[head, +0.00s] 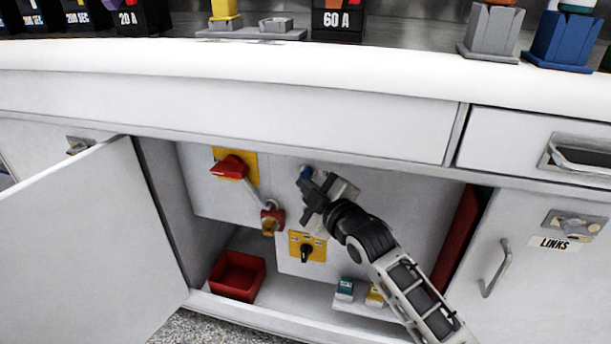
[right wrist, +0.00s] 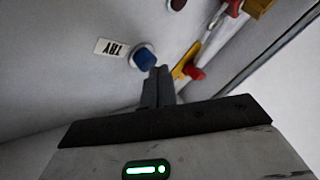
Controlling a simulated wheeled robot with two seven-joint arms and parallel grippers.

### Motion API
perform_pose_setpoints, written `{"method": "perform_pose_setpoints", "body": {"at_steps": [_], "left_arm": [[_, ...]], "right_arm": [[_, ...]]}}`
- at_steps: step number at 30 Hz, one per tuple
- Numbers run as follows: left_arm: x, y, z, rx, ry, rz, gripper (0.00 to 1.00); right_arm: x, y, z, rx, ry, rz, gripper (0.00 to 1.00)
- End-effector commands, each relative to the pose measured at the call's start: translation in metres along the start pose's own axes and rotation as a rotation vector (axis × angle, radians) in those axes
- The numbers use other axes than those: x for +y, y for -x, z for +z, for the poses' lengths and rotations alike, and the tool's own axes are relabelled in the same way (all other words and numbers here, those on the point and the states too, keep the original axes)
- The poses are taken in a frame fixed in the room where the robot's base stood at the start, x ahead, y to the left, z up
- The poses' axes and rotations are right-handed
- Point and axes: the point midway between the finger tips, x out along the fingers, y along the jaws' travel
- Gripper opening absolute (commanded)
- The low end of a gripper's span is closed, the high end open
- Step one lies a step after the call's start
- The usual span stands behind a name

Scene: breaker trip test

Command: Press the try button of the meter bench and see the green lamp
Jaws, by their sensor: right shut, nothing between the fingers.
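The blue try button (head: 305,171) sits on the pale panel inside the open cupboard. In the right wrist view the blue button (right wrist: 144,58) stands in a light collar beside a white TRY label (right wrist: 111,47). My right gripper (head: 307,186) reaches into the cupboard, shut and empty. Its fingertips (right wrist: 159,72) are right by the button's edge; I cannot tell whether they touch it. No lit green lamp shows on the panel; part of the panel is hidden behind my gripper and arm. My left gripper is not in view.
A red handle (head: 229,167) on a yellow plate, a red padlock-like piece (head: 272,220) and a black knob (head: 306,251) are nearby. The cupboard door (head: 85,245) stands open at left. A red bin (head: 237,276) sits on the cupboard floor.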

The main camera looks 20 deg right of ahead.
Motion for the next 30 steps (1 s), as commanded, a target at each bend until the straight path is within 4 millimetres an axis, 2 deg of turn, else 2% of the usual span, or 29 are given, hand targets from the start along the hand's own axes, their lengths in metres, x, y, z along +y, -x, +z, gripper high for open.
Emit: {"method": "perform_pose_setpoints", "body": {"at_steps": [30], "left_arm": [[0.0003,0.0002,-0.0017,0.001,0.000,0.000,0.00]], "right_arm": [[0.0041,-0.0056,0.0041,0.000,0.000,-0.001,0.00]]}}
